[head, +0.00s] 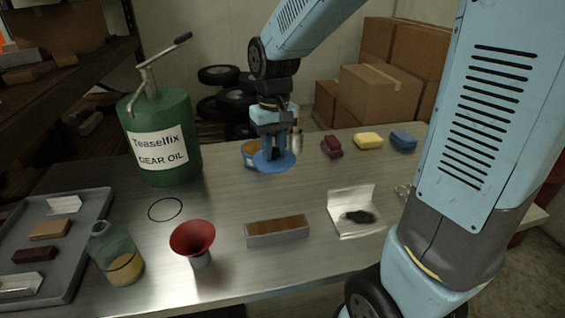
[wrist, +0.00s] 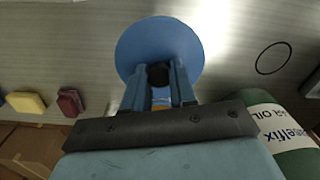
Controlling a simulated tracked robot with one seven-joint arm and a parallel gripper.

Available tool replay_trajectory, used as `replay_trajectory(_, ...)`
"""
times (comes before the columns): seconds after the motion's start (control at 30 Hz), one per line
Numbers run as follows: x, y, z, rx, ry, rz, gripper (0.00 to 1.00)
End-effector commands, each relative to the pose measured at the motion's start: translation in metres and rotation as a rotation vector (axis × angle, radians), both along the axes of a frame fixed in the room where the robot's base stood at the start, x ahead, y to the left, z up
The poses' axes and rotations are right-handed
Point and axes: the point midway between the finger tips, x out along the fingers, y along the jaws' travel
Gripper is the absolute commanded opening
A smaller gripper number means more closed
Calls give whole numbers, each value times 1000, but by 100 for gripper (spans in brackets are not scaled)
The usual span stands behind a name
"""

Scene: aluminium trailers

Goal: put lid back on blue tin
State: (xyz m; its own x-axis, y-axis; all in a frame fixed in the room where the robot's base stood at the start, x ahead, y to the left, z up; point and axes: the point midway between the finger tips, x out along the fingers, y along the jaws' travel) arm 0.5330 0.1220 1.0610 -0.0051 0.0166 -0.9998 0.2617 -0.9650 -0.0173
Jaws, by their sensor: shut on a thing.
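The blue round lid (head: 287,164) is held flat by my gripper (head: 275,152), over the back middle of the table. In the wrist view the lid (wrist: 160,38) shows as a wide disc, and my gripper (wrist: 159,76) is shut on its black knob (wrist: 158,74). The blue tin (head: 249,148), with an orange-brown patch, stands just behind and left of the gripper, partly hidden by lid and fingers. Whether the lid touches the tin I cannot tell. In the wrist view the fingers hide nearly all of the tin.
A green gear oil can (head: 160,140) with a pump stands to the left. Red, yellow and blue blocks (head: 368,141) lie to the right. A black ring (head: 166,209) lies left.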

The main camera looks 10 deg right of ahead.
Motion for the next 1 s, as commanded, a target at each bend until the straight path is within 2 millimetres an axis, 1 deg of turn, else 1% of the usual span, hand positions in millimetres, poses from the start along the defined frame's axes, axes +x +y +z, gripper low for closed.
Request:
replay_trajectory(0.03,14,2,1,2,1,0,0)
replay_trajectory(0.1,31,5,1,4,2,-1,0)
replay_trajectory(0.37,94,12,0,5,2,-2,0)
replay_trajectory(0.6,151,16,-7,-2,0,-2,0)
replay_trajectory(0.7,172,17,-11,-6,-1,-3,0)
replay_trajectory(0.8,188,18,-14,-11,-1,-4,0)
replay_trajectory(0.9,200,18,-17,-14,-2,-3,0)
replay_trajectory(1.0,207,19,-18,-15,-4,-3,0)
